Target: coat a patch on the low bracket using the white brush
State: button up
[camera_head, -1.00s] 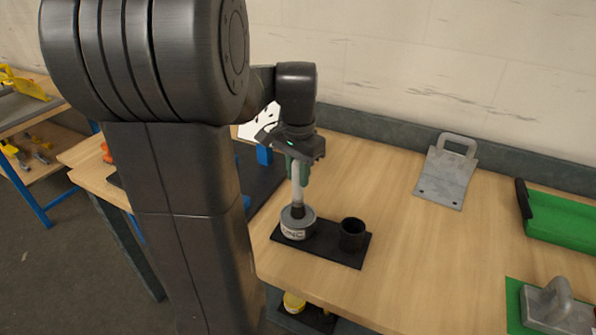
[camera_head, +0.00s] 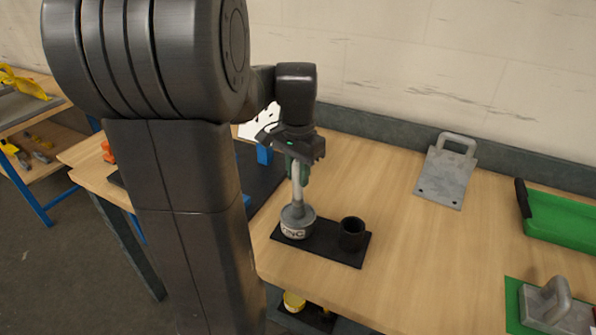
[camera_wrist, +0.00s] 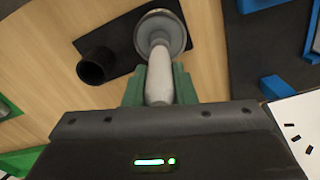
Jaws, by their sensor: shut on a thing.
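My gripper (camera_head: 299,172) is shut on the white handle of the brush (camera_head: 297,190), which also shows between the green fingers in the wrist view (camera_wrist: 159,75). The brush points down, and its lower end is at the round grey tin (camera_head: 296,230). The bristles are hidden, so I cannot tell how deep they sit. The tin stands on the left part of a black mat. A grey metal bracket with a loop handle (camera_head: 446,178) lies at the back right. Another grey piece with a raised handle (camera_head: 550,308) sits on a green mat at front right. I cannot tell which is the low bracket.
A black cup (camera_head: 352,234) stands on the black mat (camera_head: 328,252) right of the tin. A green tray (camera_head: 562,218) is at the right edge. Blue parts (camera_wrist: 275,87) lie left of my gripper in the head view. The middle tabletop is clear.

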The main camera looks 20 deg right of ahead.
dwell(0.3)
notch_tip(320, 180, up, 7)
jog(key=p, duration=0.6)
dwell(0.8)
